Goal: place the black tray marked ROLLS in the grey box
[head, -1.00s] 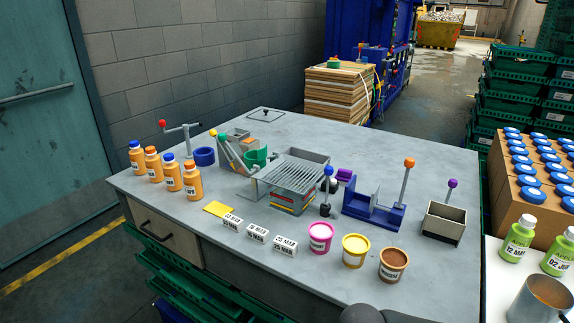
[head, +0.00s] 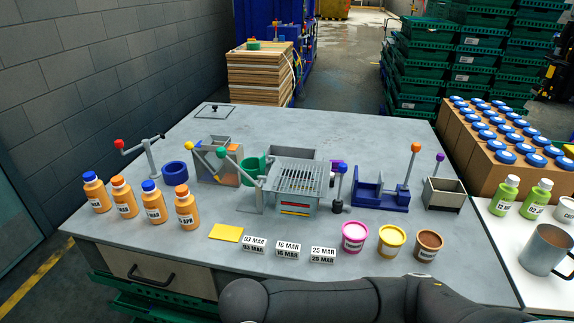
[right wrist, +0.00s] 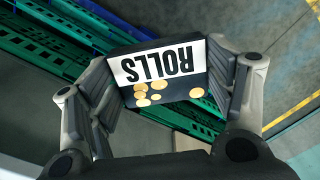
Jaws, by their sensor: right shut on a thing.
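The black tray (right wrist: 172,92) shows in the right wrist view. It has a white label reading ROLLS, upside down there, and several round tan pieces pictured on its face. My right gripper (right wrist: 176,78) is shut on it, with a finger at each side. My right gripper and the tray are not seen in the head view, where only a dark arm of mine crosses the bottom edge. A small open grey box (head: 444,195) stands at the table's right end; I cannot tell whether it is the task's box. My left gripper is in neither view.
The grey table (head: 300,125) holds several orange bottles (head: 153,203), date blocks (head: 288,249), three tubs (head: 391,241), a slotted grey unit (head: 297,183) and a blue holder (head: 381,196). Green crates (right wrist: 62,48) are behind the held tray. The table's back is mostly clear.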

